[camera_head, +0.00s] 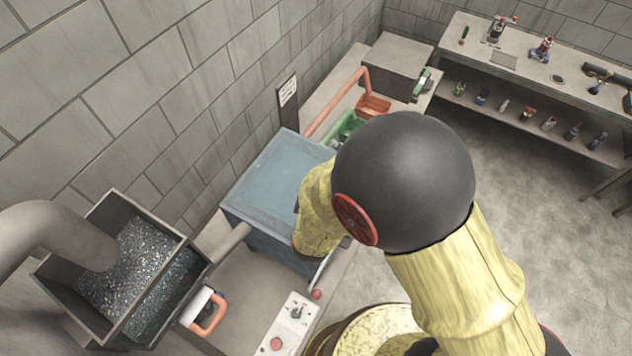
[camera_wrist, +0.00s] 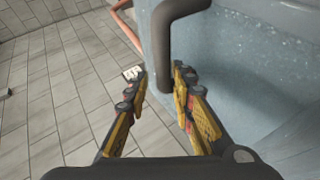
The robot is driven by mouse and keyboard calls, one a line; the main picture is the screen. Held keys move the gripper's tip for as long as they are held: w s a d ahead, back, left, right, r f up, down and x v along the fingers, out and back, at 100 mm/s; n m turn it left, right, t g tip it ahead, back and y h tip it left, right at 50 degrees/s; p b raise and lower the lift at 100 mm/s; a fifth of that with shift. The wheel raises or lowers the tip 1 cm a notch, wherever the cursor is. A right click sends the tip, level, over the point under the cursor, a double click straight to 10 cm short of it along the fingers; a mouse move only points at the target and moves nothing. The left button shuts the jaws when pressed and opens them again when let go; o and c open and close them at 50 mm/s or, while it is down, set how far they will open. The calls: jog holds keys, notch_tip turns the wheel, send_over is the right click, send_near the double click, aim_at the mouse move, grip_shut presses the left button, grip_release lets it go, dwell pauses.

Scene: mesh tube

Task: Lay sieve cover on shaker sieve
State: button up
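A blue-grey rectangular box with a flat pale blue top (camera_head: 278,172) stands against the wall in the head view; I cannot tell which part is the sieve cover and which the shaker sieve. My gripper is hidden behind my arm there. In the wrist view my gripper (camera_wrist: 160,72) is open, its two yellow and black fingers apart. A thick dark grey bent bar (camera_wrist: 167,45) reaches down to the gap between the fingertips, close to the right finger. Whether it touches is unclear. A speckled pale blue surface (camera_wrist: 250,70) fills the right side behind it.
A hopper of grey granules (camera_head: 128,262) stands at left, beside an orange handle (camera_head: 208,316). A control panel (camera_head: 292,326) is in front of the box. Green (camera_head: 346,130) and orange (camera_head: 372,106) parts lie behind it. A cluttered workbench (camera_head: 560,70) stands far right; floor between is clear.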

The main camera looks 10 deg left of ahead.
jog(key=shift+o, duration=1)
jog(key=shift+f, duration=0.1)
jog(key=shift+s+d+f, duration=0.1)
jog(key=shift+s, duration=0.05)
jog(key=shift+s+r, duration=0.35)
jog(key=shift+s, duration=0.05)
jog(key=v, duration=1)
jog(key=shift+s+r, duration=0.3)
